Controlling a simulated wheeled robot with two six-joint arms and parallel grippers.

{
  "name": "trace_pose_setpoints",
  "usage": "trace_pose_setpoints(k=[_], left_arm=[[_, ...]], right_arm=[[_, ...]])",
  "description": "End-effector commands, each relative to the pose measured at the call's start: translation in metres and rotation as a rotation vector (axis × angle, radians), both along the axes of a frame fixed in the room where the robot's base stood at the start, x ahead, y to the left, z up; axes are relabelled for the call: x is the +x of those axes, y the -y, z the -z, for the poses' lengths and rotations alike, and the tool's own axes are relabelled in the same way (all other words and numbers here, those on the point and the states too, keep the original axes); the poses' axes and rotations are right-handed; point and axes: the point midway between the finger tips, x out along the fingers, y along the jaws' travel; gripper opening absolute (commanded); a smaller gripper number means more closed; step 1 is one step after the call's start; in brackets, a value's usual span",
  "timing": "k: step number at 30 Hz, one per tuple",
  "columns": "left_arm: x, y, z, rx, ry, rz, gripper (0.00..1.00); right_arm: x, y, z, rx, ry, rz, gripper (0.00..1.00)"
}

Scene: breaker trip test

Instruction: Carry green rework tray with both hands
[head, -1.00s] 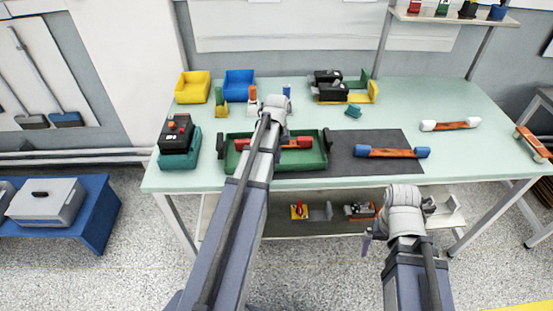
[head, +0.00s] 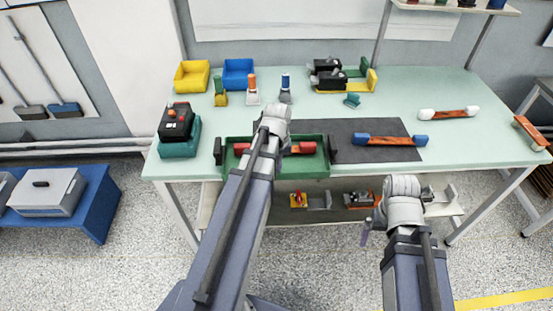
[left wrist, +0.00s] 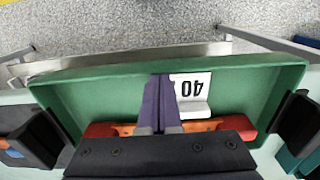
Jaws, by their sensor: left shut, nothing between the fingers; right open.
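The green tray (head: 290,170) rests on the bench near its front edge, with a black handle at its left end (head: 218,151) and one at its right end. A red-ended orange part (head: 300,148) lies in it, partly hidden by my left arm. My right gripper (head: 367,232) is open and empty, in front of the bench and lower right of the tray.
A dark mat (head: 380,130) with a blue-ended part (head: 390,140) lies right of the tray. A black-and-teal device (head: 178,128) stands to its left. Yellow (head: 192,76) and blue (head: 238,74) bins and several small fixtures stand behind. A lower shelf holds more parts.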

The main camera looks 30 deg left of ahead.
Motion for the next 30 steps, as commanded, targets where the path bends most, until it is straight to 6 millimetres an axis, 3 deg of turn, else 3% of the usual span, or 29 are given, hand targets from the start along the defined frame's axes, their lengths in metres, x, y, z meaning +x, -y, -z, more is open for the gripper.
trace_pose_setpoints(k=[3,6,20,30], left_arm=[[-0.021,0.012,0.0,-0.001,-0.002,0.002,0.0],[-0.027,0.016,0.0,-0.001,-0.001,0.0,0.0],[-0.026,0.016,-0.003,-0.001,-0.001,0.0,0.0],[-0.025,0.016,-0.032,0.0,0.0,0.001,0.0]], right_arm=[[0.0,0.0,0.0,0.0,0.0,0.0,0.98],[0.0,0.0,0.0,0.0,0.0,0.0,0.98],[0.0,0.0,-0.003,0.0,0.0,0.0,0.98],[0.0,0.0,-0.032,0.0,0.0,0.0,0.98]])
